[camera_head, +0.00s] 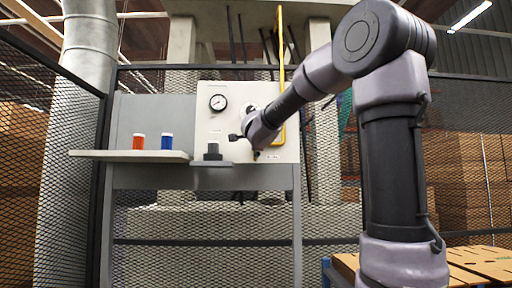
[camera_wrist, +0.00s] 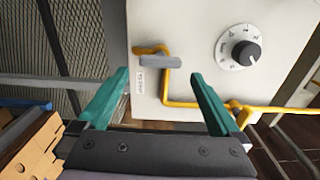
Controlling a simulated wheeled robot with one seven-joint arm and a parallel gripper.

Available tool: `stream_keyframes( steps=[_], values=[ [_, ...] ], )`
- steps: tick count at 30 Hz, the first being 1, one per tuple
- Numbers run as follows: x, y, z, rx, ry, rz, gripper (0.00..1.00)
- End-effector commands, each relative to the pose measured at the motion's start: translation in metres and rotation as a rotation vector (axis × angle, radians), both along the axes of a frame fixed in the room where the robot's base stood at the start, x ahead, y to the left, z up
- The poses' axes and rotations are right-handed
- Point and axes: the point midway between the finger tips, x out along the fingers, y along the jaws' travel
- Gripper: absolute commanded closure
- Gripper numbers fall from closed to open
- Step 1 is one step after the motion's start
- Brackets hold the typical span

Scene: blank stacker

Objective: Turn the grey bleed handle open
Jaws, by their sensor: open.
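The grey bleed handle (camera_wrist: 160,62) is a short flat bar lying crosswise in the wrist view, on a yellow pipe (camera_wrist: 190,104) that runs over the pale panel (camera_wrist: 190,25). A small label (camera_wrist: 140,80) sits beside it. My gripper (camera_wrist: 159,76) has its two teal fingers spread, one to each side of the handle's line, with nothing held. I cannot tell how far the fingertips are from the handle. In the head view my gripper (camera_head: 247,138) is in front of the panel's lower right, and the handle is hidden behind my arm.
A black knob (camera_wrist: 245,53) on a white dial is right of the handle in the wrist view. A gauge (camera_head: 218,102) is on the panel. A red bottle (camera_head: 138,141) and a blue bottle (camera_head: 167,142) stand on the left shelf (camera_head: 115,154). Mesh fencing (camera_head: 190,225) surrounds the area.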

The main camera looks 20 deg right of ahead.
Motion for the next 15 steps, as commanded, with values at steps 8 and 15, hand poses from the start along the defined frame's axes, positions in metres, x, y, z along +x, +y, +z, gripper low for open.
stream_keyframes(
  steps=[8, 15],
  values=[
    [-0.032, 0.009, 0.000, 0.000, 0.000, 0.001, 0.00],
    [-0.035, 0.010, -0.001, 0.000, 0.001, 0.000, 0.00]
  ],
)
